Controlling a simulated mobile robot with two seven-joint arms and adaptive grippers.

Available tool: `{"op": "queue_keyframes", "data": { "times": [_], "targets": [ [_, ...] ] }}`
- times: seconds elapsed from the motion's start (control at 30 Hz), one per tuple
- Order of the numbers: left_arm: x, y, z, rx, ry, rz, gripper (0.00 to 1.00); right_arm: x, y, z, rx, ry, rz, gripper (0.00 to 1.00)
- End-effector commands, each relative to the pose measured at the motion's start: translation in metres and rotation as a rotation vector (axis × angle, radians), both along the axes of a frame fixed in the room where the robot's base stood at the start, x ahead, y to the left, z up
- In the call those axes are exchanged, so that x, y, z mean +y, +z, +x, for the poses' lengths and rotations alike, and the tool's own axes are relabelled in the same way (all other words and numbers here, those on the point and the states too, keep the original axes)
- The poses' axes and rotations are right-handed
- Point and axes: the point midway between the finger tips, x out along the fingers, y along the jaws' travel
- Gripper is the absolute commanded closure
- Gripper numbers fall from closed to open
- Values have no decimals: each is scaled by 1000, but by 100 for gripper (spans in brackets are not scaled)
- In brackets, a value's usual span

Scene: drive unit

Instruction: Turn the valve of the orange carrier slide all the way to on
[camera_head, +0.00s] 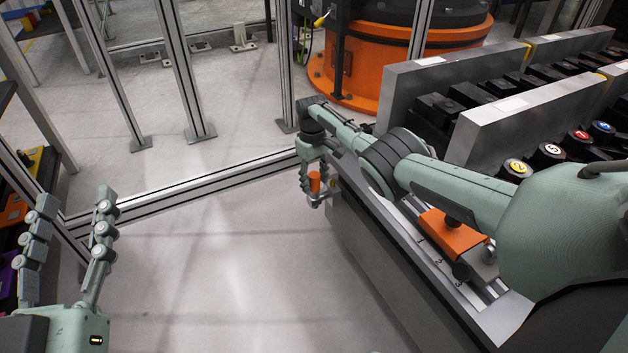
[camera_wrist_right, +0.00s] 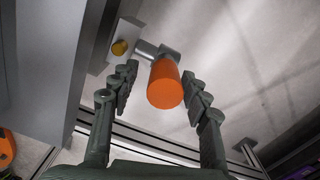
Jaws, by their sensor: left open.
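The valve handle (camera_head: 314,182) is an orange cylinder on a grey metal fitting at the left end of the grey bench. My right gripper (camera_head: 313,186) points down around the handle. In the wrist view its fingers (camera_wrist_right: 160,82) stand on either side, with a gap at the left; contact at the right is unclear. The orange carrier slide (camera_head: 452,234) sits on the bench rail, partly hidden by my right arm. My left gripper (camera_head: 75,202) is open and empty, far left.
The grey bench (camera_head: 385,285) carries a numbered scale beside the slide. Grey metal blocks (camera_head: 535,105) and numbered knobs (camera_head: 515,168) stand behind. Aluminium frame posts (camera_head: 185,75) rise behind the handle. Floor between my left gripper and the bench is clear.

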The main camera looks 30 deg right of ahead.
Motion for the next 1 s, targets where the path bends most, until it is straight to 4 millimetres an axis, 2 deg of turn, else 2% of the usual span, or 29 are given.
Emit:
{"op": "queue_keyframes", "data": {
  "times": [0.37, 0.53, 0.8, 1.0],
  "targets": [
    [0, -1, 0, 3, 0, 2, 52, 2, 5, 1, 0, 1, 5, 51],
    [0, -1, 0, 2, 0, 2, 52, 2, 30, 1, -3, 1, 4, 51],
    [0, -1, 0, 2, 0, 2, 52, 3, 89, 2, -3, 0, 3, 51],
    [0, -1, 0, 2, 0, 2, 52, 4, 114, 2, 0, 0, 3, 51]
  ]
}}
